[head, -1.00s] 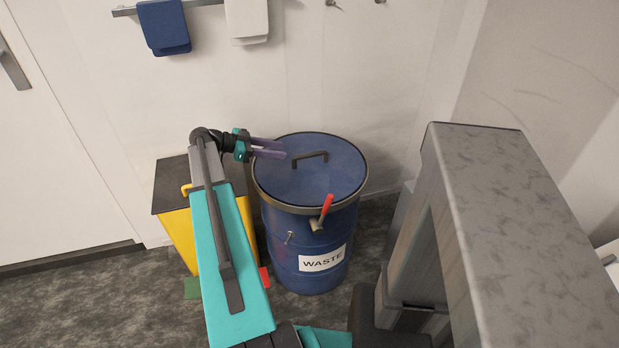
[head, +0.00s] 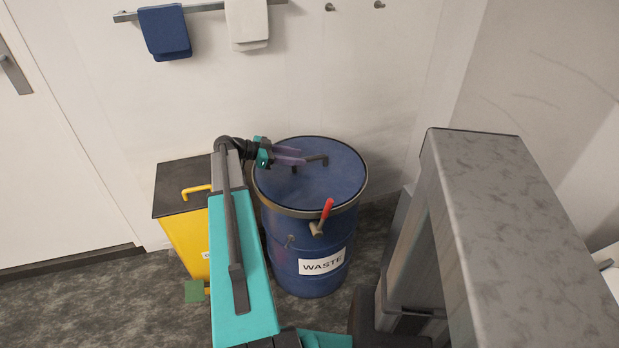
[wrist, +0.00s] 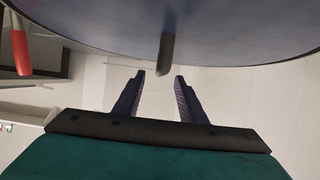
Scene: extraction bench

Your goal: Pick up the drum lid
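The drum lid (head: 325,190) is a round dark blue disc lying on the blue waste drum (head: 290,245), with a dark bar handle (head: 318,159) on top. My gripper (head: 303,156) is open and empty above the lid, at the handle's left part. In the wrist view, the handle (wrist: 166,55) appears end-on, lined up with the gap between the open fingers (wrist: 160,76), and the lid (wrist: 230,25) spans the top. Whether the fingertips straddle the handle is hard to tell. A red-handled clamp lever (head: 326,209) sits at the drum's front rim.
A yellow bin (head: 185,240) with a dark lid stands left of the drum. A grey bench-like structure (head: 500,200) fills the right. A towel rail (head: 205,8) with blue and white cloths is on the wall behind. Space above the lid is otherwise clear.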

